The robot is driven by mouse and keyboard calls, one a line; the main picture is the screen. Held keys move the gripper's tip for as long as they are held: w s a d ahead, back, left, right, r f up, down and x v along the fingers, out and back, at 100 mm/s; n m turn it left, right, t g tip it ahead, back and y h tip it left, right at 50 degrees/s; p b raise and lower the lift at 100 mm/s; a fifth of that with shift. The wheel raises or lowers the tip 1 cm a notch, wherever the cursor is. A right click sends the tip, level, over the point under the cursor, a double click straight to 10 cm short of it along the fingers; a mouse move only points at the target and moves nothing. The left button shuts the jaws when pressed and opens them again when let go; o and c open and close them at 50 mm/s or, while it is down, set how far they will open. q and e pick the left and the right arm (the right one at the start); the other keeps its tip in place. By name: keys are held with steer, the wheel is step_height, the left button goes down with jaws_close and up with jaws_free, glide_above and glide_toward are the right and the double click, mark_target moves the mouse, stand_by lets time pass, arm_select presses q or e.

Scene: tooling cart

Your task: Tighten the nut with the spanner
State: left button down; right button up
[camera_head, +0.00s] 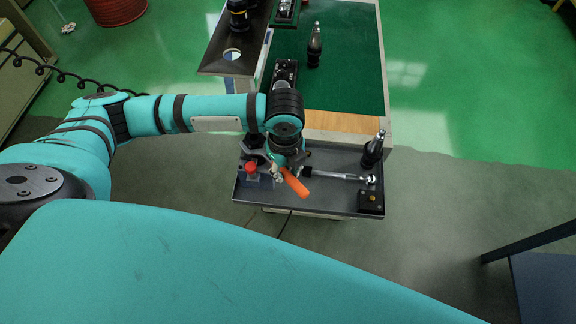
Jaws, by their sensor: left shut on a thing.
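My left gripper (281,164) is low over the left part of the dark tray, partly hidden by my wrist. It is shut on an orange-handled tool (295,184), whose handle slants down to the right; I cannot tell if this is the spanner. A silver wrench-like tool (342,176) with a round head lies to the right on the tray. A block with a red knob (252,168) is just left of the gripper. I cannot make out the nut. My right gripper is not in view.
Behind is a green-topped bench (345,70) with another bottle-like tool (315,45). A dark shelf (222,62) stands at left.

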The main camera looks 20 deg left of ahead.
arm_select(q)
steer(key=shift+s+a+m, duration=0.15)
steer(key=shift+s+m, duration=0.1)
steer(key=shift+m, duration=0.05)
steer(key=shift+s+a+m, duration=0.3)
steer(key=shift+s+m, duration=0.2)
steer(key=shift+s, duration=0.1)
stand_by(0.5)
steer(key=shift+s+a+m, duration=0.15)
steer(key=shift+s+m, duration=0.05)
steer(key=shift+m, duration=0.1)
steer(key=shift+s, duration=0.1)
